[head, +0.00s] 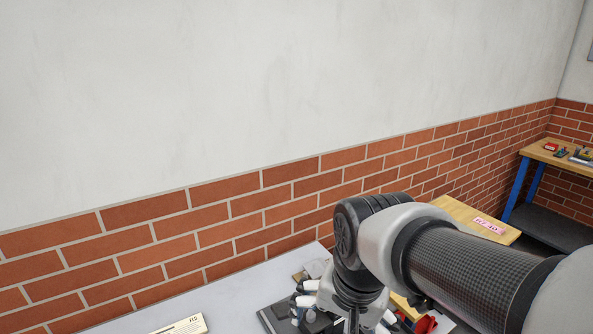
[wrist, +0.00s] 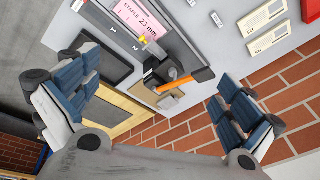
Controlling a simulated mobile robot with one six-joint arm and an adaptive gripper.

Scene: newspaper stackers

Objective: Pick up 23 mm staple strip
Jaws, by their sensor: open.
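In the wrist view my gripper (wrist: 157,67) is open and empty, its blue-padded fingers wide apart at left and right. Between and beyond them, at the top, a pink label (wrist: 140,20) reads "STAPLE 23 mm". It lies on a dark grey tray-like surface (wrist: 183,45). A small yellow piece (wrist: 143,46) is beside the label's lower end. I cannot make out for certain which piece is the 23 mm staple strip. In the head view my arm hides most of the work area.
A brick wall (wrist: 290,100) bounds the table. In the head view a wooden-topped bench (head: 553,152) stands at far right.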

